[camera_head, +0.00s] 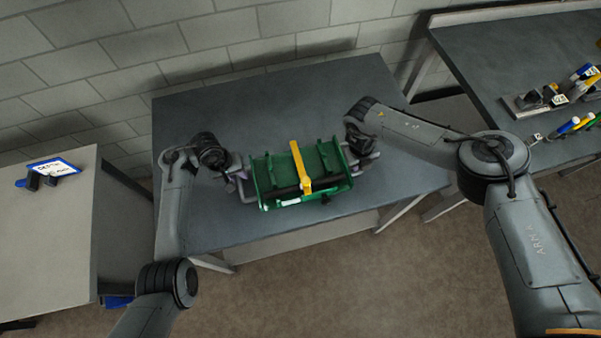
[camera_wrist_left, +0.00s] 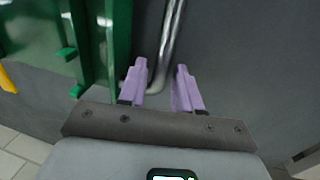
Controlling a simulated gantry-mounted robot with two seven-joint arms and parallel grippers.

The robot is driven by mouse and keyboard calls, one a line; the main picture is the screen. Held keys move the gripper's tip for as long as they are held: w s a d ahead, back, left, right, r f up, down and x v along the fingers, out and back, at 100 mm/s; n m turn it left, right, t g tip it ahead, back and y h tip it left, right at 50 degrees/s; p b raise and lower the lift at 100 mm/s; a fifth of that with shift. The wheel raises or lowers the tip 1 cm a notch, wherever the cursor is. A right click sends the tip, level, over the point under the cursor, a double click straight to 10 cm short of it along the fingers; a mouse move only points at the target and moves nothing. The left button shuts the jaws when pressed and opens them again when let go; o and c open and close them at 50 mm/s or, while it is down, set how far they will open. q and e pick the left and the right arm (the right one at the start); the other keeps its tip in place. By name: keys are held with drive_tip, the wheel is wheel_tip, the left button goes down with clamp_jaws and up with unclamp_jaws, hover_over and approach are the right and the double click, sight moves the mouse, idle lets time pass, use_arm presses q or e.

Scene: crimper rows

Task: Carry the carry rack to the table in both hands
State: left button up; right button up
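The carry rack (camera_head: 270,176) is a green frame with a yellow bar across its middle and grey handles at its two ends. It appears to stand on the dark grey table (camera_head: 290,95), near its front edge. My left gripper (camera_head: 236,180) is at the rack's left end. In the left wrist view its purple fingers (camera_wrist_left: 161,88) are apart, with the metal handle (camera_wrist_left: 170,40) between them, nearer one finger, and the rack's green side (camera_wrist_left: 92,45) beside it. My right gripper (camera_head: 364,162) is at the rack's right end; its fingers are too small and hidden to judge.
A pale table (camera_head: 45,235) with a blue-and-white sign (camera_head: 53,166) stands at the left. Another dark table (camera_head: 490,65) at the right holds tools and racks. A block wall (camera_head: 200,45) runs behind. The table surface behind the rack is clear.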

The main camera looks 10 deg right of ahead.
use_arm(q)
clamp_jaws()
use_arm(e)
clamp_jaws()
use_arm(q)
drive_tip(key=shift+r, duration=0.15)
use_arm(e)
drive_tip(key=shift+r, duration=0.1)
idle(0.6)
